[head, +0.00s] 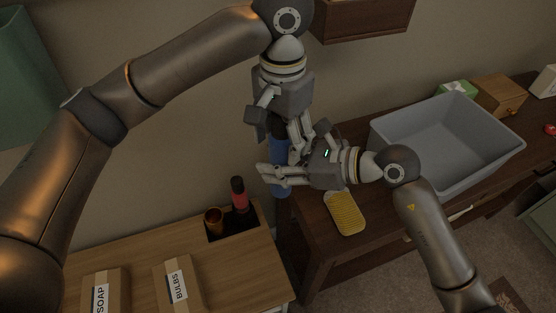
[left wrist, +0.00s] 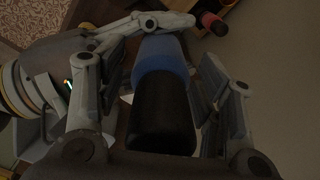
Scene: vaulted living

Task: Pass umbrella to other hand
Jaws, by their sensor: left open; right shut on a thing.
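The umbrella, a slim blue roll (head: 281,188) with a black end, stands roughly upright between my grippers. My right gripper (head: 279,165) comes from the right and is shut on its blue part. My left gripper (head: 279,128) points down from above, open, with its fingers on either side of the black end. In the left wrist view the black end (left wrist: 162,115) lies between the open fingers, with gaps at the sides. The blue part (left wrist: 160,54) shows beyond it, and a right gripper finger (left wrist: 135,27) crosses there. The umbrella's lower end is partly hidden.
A dark table (head: 317,235) holds a grey bin (head: 440,190), a yellow sponge-like item (head: 346,213) and small boxes. A wall shelf (head: 360,18) is above.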

